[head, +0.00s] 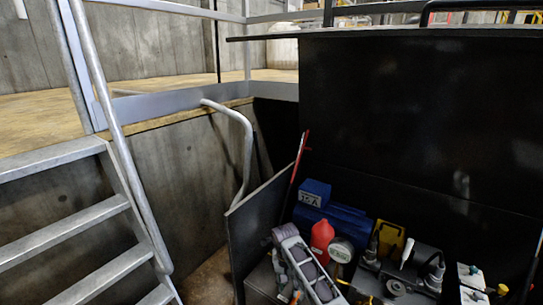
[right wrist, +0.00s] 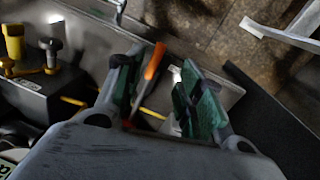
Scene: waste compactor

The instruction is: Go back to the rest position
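My right gripper (head: 284,280) is low in the head view, at the left end of the open black bin (head: 255,225), over its cluttered contents. The right wrist view shows its two green-padded fingers (right wrist: 156,95) spread apart. An orange-handled item (right wrist: 153,62) shows in the gap between them, closer to the left finger; I cannot tell whether it touches. No grip on it is visible. My left gripper is not in either view.
The bin holds a red bottle (head: 321,240), a blue box (head: 314,192), a yellow item (head: 389,238) and several tools. Its tall black panel (head: 400,120) stands behind. Metal stairs (head: 65,235) with a handrail (head: 122,140) are at the left. A curved rail (head: 245,150) rises beside the bin.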

